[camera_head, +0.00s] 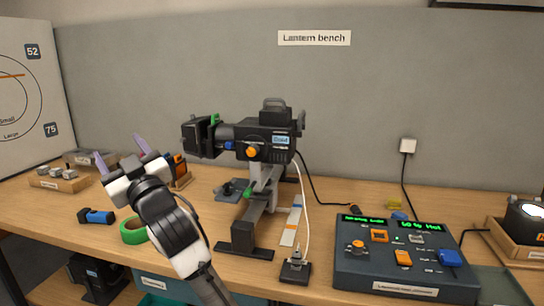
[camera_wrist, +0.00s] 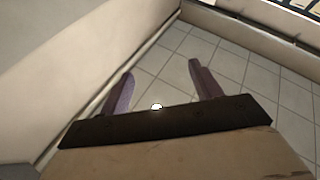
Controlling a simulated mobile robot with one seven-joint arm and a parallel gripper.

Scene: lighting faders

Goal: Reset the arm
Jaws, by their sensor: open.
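My gripper (camera_head: 120,153) is raised above the left part of the wooden bench in the head view, with its two purple fingers pointing up and apart. It is open and holds nothing. In the wrist view the open fingers (camera_wrist: 158,82) show against a tiled floor (camera_wrist: 240,65) and pale walls, with no object between them. My white and black arm reaches up from the bottom of the head view and hides part of the bench and a green tape roll (camera_head: 134,231).
A black lantern (camera_head: 265,135) stands on a rail mid-bench. A control box (camera_head: 400,262) with faders and green displays sits right of it. A blue-and-black tool (camera_head: 97,216) and a wooden tray (camera_head: 58,183) lie left. A white cable runs down to a small black switch box (camera_head: 296,271).

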